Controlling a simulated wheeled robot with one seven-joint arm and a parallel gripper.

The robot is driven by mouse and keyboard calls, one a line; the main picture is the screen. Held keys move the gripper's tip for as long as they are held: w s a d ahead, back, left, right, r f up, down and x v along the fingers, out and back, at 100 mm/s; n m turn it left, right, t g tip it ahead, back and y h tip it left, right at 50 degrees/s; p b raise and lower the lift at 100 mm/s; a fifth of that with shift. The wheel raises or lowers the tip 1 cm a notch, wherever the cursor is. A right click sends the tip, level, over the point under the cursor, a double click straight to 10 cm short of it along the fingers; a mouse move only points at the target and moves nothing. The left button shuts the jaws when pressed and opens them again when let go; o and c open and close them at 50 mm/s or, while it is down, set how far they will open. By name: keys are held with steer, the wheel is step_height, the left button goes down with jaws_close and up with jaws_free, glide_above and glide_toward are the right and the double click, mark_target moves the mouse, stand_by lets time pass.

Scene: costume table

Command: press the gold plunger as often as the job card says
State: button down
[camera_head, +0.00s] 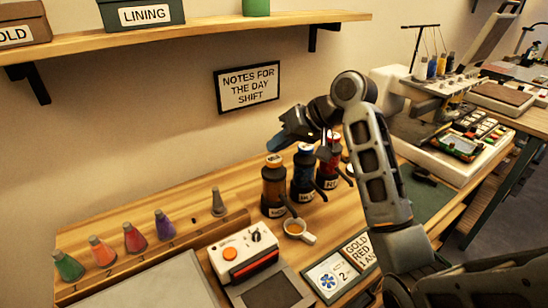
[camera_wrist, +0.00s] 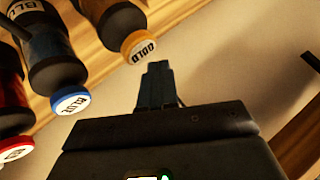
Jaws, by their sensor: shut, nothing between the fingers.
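The gold plunger bottle (camera_head: 274,188) is dark with an orange-gold top and stands leftmost of three pump bottles. Its round top, lettered GOLD, shows in the wrist view (camera_wrist: 138,47). My gripper (camera_head: 274,146) is shut and empty, its tips just above the gold top in the head view. In the wrist view my fingers (camera_wrist: 156,80) are beside that top; I cannot tell the exact gap. The job card (camera_head: 358,250) reads GOLD, RED, 1 and a cut-off word; my arm hides part. Another card (camera_head: 330,278) shows a blue flower and a 2.
The blue bottle (camera_head: 303,178) and red bottle (camera_head: 331,160) stand close to the right. A white cup (camera_head: 297,231) with brown contents stands in front. A red-and-white device (camera_head: 243,255) and a rack of coloured cones (camera_head: 133,238) are left. A shelf (camera_head: 200,32) is above.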

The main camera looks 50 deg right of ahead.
mark_target(278, 159)
steer(key=shift+r+p, duration=2.55)
steer(key=shift+p, duration=0.05)
steer(key=shift+f, duration=0.1)
